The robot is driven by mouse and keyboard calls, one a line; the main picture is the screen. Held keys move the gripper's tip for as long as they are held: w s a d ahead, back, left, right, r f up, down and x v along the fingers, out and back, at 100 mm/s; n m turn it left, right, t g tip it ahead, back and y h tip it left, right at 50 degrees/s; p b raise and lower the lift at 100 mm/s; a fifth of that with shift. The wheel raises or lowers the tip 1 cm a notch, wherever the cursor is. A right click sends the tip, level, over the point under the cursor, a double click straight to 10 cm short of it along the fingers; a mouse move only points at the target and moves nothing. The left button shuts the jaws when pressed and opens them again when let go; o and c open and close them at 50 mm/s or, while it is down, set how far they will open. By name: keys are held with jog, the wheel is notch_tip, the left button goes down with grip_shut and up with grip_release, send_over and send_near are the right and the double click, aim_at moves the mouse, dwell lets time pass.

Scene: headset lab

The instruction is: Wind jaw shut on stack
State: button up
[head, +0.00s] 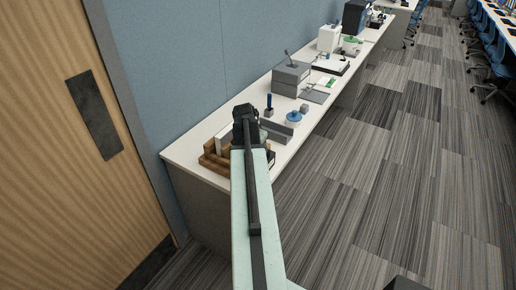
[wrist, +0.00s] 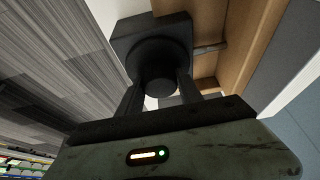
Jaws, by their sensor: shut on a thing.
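In the wrist view a dark block (wrist: 122,42), which looks like the moving jaw, carries a round black knob (wrist: 158,54) facing my gripper. My gripper (wrist: 160,93) is shut on this knob, one finger on each side. A brown wooden piece (wrist: 237,45) with ledges stands beyond the block to the right. In the head view the brown wooden piece (head: 213,161) sits at the near end of the white bench. My gripper (head: 246,117) is above and beside it, and my arm hides most of the jaw. I cannot tell whether the jaw touches the stack.
The white bench (head: 185,146) runs along a blue wall. Behind the work spot are a grey tray (head: 277,131), a blue-topped round pot (head: 294,118) and a grey box (head: 291,78). A wooden door (head: 45,150) is at left. Carpeted floor (head: 400,190) at right is clear.

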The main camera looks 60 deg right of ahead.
jog(key=shift+m, duration=0.4)
jog(key=o, duration=1.4)
jog(key=shift+c, duration=0.2)
jog(key=p+v, duration=0.7)
jog(key=v, duration=0.1)
jog(key=shift+w+f, duration=0.1)
